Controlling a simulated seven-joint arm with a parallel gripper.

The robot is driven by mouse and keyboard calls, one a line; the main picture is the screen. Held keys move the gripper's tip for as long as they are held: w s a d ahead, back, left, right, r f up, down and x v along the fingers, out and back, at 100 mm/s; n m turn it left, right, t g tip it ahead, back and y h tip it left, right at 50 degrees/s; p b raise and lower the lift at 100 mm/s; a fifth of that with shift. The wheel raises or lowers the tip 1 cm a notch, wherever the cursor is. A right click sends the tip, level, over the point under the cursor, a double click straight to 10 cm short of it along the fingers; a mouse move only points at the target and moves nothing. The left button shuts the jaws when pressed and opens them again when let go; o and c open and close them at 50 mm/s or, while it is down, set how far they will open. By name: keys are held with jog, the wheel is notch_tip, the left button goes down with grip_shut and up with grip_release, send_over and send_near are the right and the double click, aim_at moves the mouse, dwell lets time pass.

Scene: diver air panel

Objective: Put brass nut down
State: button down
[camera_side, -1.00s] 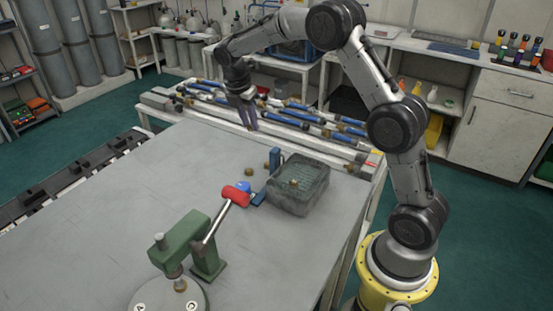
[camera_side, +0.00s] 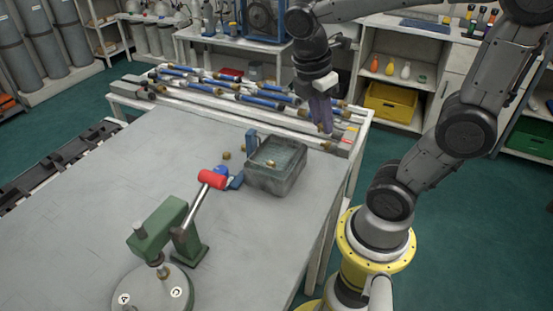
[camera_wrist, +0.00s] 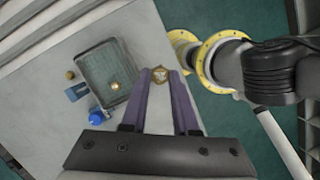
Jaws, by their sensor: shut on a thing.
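My gripper (camera_side: 324,128) is above the far right part of the grey table, behind and to the right of the grey bin. In the wrist view its two purple fingers (camera_wrist: 160,80) are shut on a brass nut (camera_wrist: 160,74) at their tips. The grey open-topped bin (camera_side: 274,182) stands on the table and also shows in the wrist view (camera_wrist: 110,98). Another small brass nut (camera_side: 271,162) shows inside the bin, also in the wrist view (camera_wrist: 115,86). My gripper is outside the bin, to its right in the wrist view.
Small brass pieces (camera_side: 227,155) lie left of the bin. Blue-sleeved rods (camera_side: 260,102) lie along the back. The left tabletop is clear.

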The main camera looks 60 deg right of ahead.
jog(key=shift+s+f, duration=0.1)
jog(key=shift+f, duration=0.05)
jog(key=w+d+f, duration=0.1)
jog(key=w+f, duration=0.2)
jog(key=w, duration=0.1)
jog(key=w+d+f, duration=0.2)
jog(key=w+f, duration=0.1)
jog(key=w+d+f, duration=0.2)
jog(key=w, duration=0.2)
jog(key=shift+w+f, duration=0.35)
jog(key=shift+f, duration=0.05)
jog(key=f, duration=0.3)
jog(key=shift+w+d+f, duration=0.2)
jog(key=shift+w+f, duration=0.15)
jog(key=shift+f, duration=0.15)
jog(key=shift+f, duration=0.6)
jog(key=c, duration=0.7)
grip_release()
